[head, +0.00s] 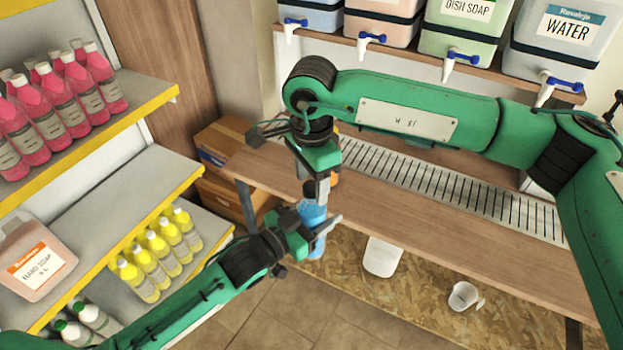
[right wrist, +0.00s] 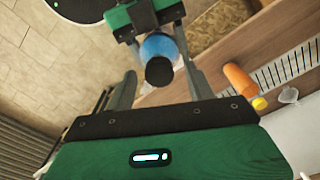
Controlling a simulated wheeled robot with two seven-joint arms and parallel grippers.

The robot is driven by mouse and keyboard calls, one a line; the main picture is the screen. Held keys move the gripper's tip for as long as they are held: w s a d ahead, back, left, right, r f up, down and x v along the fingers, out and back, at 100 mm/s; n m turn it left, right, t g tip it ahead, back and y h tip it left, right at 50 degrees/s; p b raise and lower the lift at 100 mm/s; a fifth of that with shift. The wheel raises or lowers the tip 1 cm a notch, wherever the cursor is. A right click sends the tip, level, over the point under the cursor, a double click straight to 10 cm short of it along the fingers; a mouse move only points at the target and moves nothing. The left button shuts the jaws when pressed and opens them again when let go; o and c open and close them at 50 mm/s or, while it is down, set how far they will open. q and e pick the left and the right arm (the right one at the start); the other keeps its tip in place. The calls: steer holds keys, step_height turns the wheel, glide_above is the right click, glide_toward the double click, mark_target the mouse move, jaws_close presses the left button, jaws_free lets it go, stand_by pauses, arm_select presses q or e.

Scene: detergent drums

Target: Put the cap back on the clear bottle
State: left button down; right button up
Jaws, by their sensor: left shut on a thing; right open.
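The clear bottle holds blue liquid and shows in the head view (head: 313,214) and the right wrist view (right wrist: 160,45). My left gripper (head: 318,232) is shut on it in front of the counter. A dark round cap (right wrist: 159,71) sits at the bottle's top; it also shows in the head view (head: 309,190). Whether it is fully seated I cannot tell. My right gripper (head: 318,187) points down over the bottle. Its fingers are open, one on each side of the cap, with gaps visible in the right wrist view.
An orange bottle with a yellow top (right wrist: 240,82) stands on the wooden counter (head: 420,215), near a small clear funnel (right wrist: 289,95). Soap and water dispensers (head: 560,40) line the back shelf. Shelves with pink bottles (head: 65,100) and yellow bottles (head: 155,255) stand left.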

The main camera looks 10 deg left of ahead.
step_height(320, 180, up, 12)
steer(key=shift+f, duration=0.15)
steer(key=shift+f, duration=0.1)
stand_by(0.6)
